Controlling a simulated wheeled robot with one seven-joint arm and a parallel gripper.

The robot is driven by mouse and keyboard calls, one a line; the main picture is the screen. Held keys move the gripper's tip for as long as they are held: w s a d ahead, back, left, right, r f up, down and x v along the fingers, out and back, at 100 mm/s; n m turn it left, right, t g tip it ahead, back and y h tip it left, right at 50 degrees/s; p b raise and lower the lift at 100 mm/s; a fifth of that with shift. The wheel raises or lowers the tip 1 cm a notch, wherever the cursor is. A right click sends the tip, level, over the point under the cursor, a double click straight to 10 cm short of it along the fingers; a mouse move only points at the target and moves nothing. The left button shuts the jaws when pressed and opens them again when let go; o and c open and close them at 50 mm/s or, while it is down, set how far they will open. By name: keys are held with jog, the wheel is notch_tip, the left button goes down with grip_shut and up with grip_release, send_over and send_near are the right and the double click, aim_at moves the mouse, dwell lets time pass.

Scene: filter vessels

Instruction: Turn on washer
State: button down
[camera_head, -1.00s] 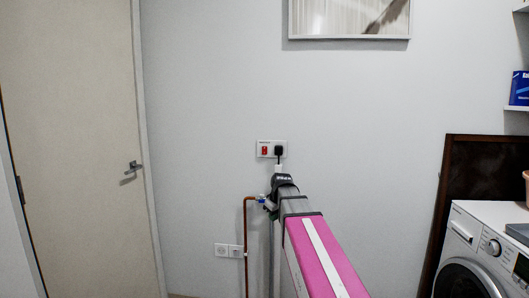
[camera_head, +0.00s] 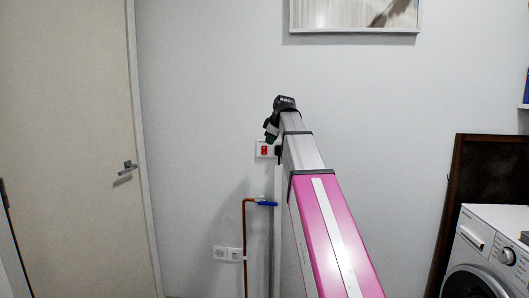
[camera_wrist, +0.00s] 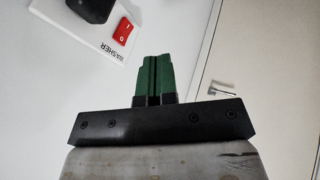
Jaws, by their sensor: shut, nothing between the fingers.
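A red rocker switch (camera_head: 264,150) sits on a white wall plate (camera_head: 259,157) in the head view. The wrist view shows the red switch (camera_wrist: 124,31) beside the upside-down word WASHER, with a black plug (camera_wrist: 90,8) on the same plate. My gripper (camera_head: 269,137) is just above the switch in the head picture, its distance from the wall unclear. In the wrist view my gripper's green fingers (camera_wrist: 155,62) are shut together, empty, and appear apart from the switch. The white washer (camera_head: 490,252) stands at the right edge, partly cut off.
A copper pipe (camera_head: 245,235) with a blue valve handle (camera_head: 267,204) runs up the wall below the plate. Wall sockets (camera_head: 228,253) are low beside it. A door (camera_head: 70,130) is at left, and a dark brown panel (camera_head: 480,180) stands behind the washer.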

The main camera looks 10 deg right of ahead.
aim_at(265, 151)
jog(key=shift+w+r, duration=0.15)
jog(key=shift+r, duration=0.65)
jog(key=x, duration=0.4)
jog(key=w+x, duration=0.1)
jog(key=x, duration=0.2)
jog(key=w+d+r+x, duration=0.1)
jog(key=x, duration=0.3)
jog(key=shift+w+f, duration=0.2)
jog(key=shift+f, duration=0.05)
jog(key=shift+w+d+f, duration=0.1)
jog(key=shift+w+d, duration=0.1)
jog(key=shift+w, duration=0.25)
